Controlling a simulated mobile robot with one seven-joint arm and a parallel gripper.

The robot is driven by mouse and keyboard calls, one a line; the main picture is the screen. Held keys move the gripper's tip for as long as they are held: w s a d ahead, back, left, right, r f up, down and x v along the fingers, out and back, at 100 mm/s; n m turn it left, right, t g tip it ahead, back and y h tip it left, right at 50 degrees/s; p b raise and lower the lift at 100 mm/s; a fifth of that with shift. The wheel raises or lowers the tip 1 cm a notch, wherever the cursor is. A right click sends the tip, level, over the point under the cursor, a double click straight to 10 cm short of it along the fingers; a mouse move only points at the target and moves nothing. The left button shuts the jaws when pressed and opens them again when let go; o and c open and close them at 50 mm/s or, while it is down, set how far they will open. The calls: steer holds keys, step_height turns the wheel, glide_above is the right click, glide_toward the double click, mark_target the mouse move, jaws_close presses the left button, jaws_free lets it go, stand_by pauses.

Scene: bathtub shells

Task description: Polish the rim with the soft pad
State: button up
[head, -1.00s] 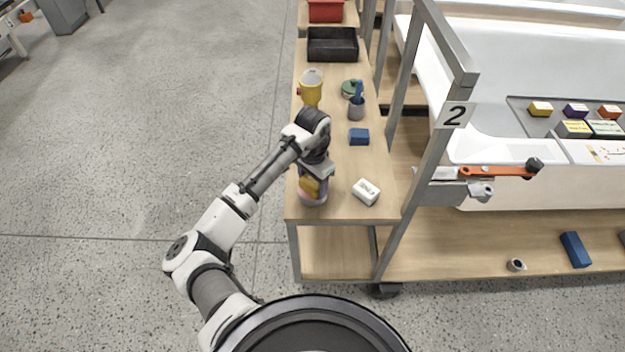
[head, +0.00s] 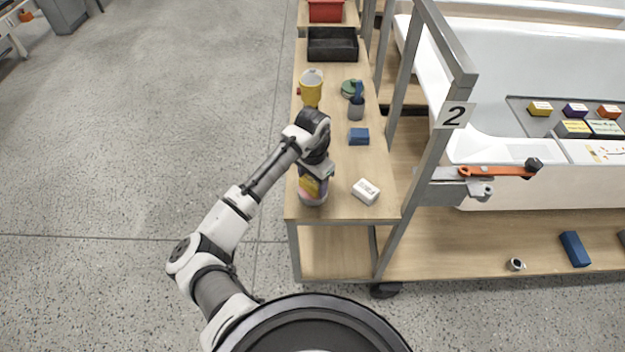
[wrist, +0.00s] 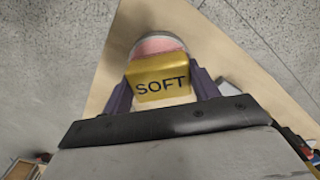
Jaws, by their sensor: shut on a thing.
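My gripper (wrist: 160,88) is shut on the yellow soft pad (wrist: 158,78), marked "SOFT", with one dark purple finger on each side. In the head view my gripper (head: 316,180) and the pad (head: 309,187) are at the near left end of the wooden cart. A round pink-topped holder (wrist: 156,44) is right beside or under the pad. I cannot tell whether they touch. The white bathtub shell (head: 500,184) is at the right, well away from my gripper. Its near rim (head: 480,151) shows behind a grey frame post.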

mark_target(313, 181)
stand_by(0.4)
step_height(313, 181, up, 7)
steer(key=p, duration=0.6)
steer(key=shift+s+f, duration=0.1)
steer(key=shift+s, duration=0.05)
stand_by(0.6)
